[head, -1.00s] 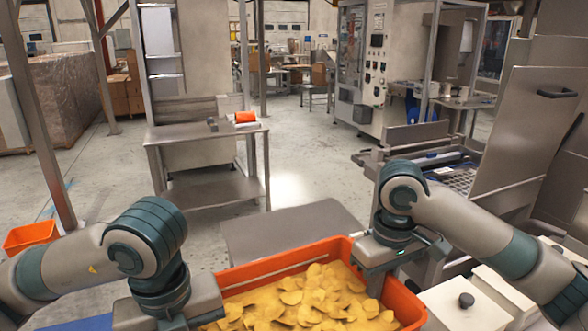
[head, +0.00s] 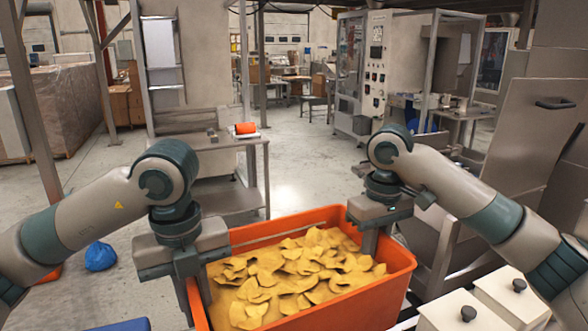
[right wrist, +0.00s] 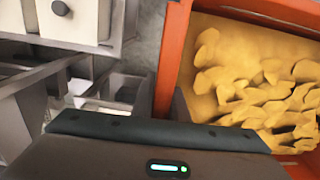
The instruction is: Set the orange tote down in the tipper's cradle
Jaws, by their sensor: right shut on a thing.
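The orange tote (head: 405,270), filled with yellow chip-like pieces (head: 290,270), hangs level in front of me between my arms. My left gripper (head: 192,295) has its fingers on both sides of the tote's left wall and looks shut on it. My right gripper (head: 370,240) is shut on the tote's right wall. In the right wrist view the tote's wall (right wrist: 172,60) runs beside the gripper. A steel machine frame (head: 440,235) stands just right of the tote. I cannot tell whether it is the tipper's cradle. The tote hides what lies beneath it.
Lidded pale boxes with black knobs (head: 462,312) stand at the lower right, close to my right arm. A tall steel panel (head: 530,150) rises behind them. A steel table (head: 225,142) with an orange roll stands ahead. A blue bag (head: 100,256) lies on the left floor.

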